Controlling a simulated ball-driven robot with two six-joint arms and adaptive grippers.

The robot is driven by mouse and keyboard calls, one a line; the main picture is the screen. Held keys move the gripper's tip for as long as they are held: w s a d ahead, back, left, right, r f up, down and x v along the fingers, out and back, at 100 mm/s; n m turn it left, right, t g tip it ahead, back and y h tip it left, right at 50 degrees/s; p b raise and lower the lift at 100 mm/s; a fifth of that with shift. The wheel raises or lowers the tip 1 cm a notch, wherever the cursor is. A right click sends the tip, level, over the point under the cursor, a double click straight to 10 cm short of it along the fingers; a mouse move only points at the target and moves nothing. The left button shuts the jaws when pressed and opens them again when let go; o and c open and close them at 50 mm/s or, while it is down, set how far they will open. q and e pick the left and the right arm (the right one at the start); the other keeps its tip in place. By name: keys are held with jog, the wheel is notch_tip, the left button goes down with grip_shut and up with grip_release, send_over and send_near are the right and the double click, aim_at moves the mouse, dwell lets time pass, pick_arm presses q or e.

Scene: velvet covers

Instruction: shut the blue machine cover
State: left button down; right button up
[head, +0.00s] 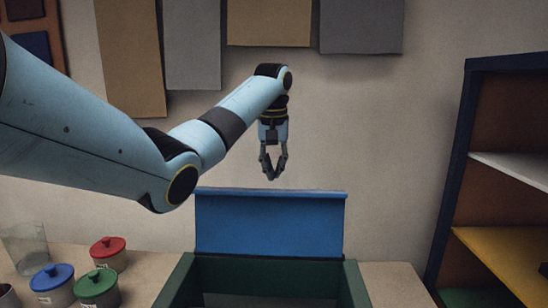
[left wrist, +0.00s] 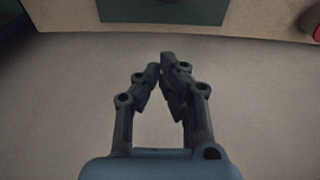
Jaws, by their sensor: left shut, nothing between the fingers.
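The blue machine cover (head: 270,225) stands raised at the back of a green box-shaped machine body (head: 172,284) in the head view. The body's top is open, and its dark inside shows below the cover. My left gripper (head: 271,177) points down just above the cover's top edge, apart from it in the picture. Its fingertips meet, with nothing between them; they also show closed in the left wrist view (left wrist: 161,63). A dark green surface (left wrist: 160,10) shows at the top of that view; I cannot tell which part it is. My right gripper is out of view.
Lidded pots with red (head: 108,245), blue (head: 51,276) and green (head: 96,283) lids and a clear glass (head: 25,246) stand left of the machine on the table (head: 395,284). A shelf unit (head: 462,170) stands at the right. Panels (head: 360,25) hang on the wall behind.

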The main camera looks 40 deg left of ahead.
pick_arm(q)
jog(key=s+d+f+p, duration=0.2)
jog(key=f+p, duration=0.1)
jog(key=shift+s+f, duration=0.15)
jog(key=shift+s, duration=0.1)
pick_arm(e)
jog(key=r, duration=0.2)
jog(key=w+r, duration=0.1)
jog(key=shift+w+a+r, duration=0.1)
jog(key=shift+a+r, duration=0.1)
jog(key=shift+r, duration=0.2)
pick_arm(q)
jog(key=shift+d, duration=0.1)
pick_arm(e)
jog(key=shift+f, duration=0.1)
